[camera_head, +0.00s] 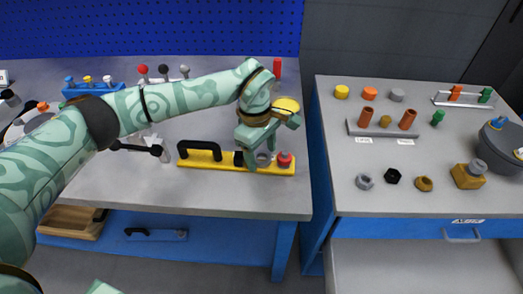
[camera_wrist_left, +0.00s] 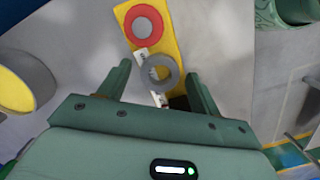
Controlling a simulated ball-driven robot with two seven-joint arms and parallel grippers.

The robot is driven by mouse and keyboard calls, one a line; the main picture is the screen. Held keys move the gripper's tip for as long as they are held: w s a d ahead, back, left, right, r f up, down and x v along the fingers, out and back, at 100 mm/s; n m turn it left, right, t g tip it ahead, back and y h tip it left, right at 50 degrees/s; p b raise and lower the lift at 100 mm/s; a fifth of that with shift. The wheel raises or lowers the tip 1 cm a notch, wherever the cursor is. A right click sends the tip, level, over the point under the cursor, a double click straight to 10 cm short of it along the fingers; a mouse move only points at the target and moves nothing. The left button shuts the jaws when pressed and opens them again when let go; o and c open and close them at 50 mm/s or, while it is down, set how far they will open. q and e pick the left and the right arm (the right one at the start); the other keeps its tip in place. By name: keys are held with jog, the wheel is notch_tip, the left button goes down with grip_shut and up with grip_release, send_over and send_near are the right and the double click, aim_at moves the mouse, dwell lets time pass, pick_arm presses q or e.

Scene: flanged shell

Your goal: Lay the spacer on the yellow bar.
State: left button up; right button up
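The spacer, a grey ring (camera_wrist_left: 158,73), shows between the fingertips of my left gripper in the left wrist view. It appears to lie on the yellow bar (camera_wrist_left: 168,42), between the red button (camera_wrist_left: 143,24) and a black part; small white labels sit beside it. In the head view the ring (camera_head: 263,159) shows beneath the gripper, partly hidden. The yellow bar (camera_head: 225,162) lies along the bench's front, with a black handle on its left part. My left gripper (camera_head: 254,158) is low over the bar; its fingers stand apart, with gaps beside the ring. My right gripper is not in view.
A yellow-topped round thing (camera_head: 287,104) stands just behind my left gripper. A red cylinder (camera_head: 277,68) stands at the bench's back edge. A second bench (camera_head: 400,165) at the right carries several small parts. A gap separates the benches.

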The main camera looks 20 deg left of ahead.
aim_at(257, 154)
pick_arm(q)
notch_tip(257, 154, up, 12)
jog(key=a+p, duration=0.1)
jog(key=p, duration=0.2)
jog(key=shift+w+a, duration=0.2)
jog(key=shift+w, duration=0.05)
jog(key=shift+r, duration=0.1)
dwell(0.3)
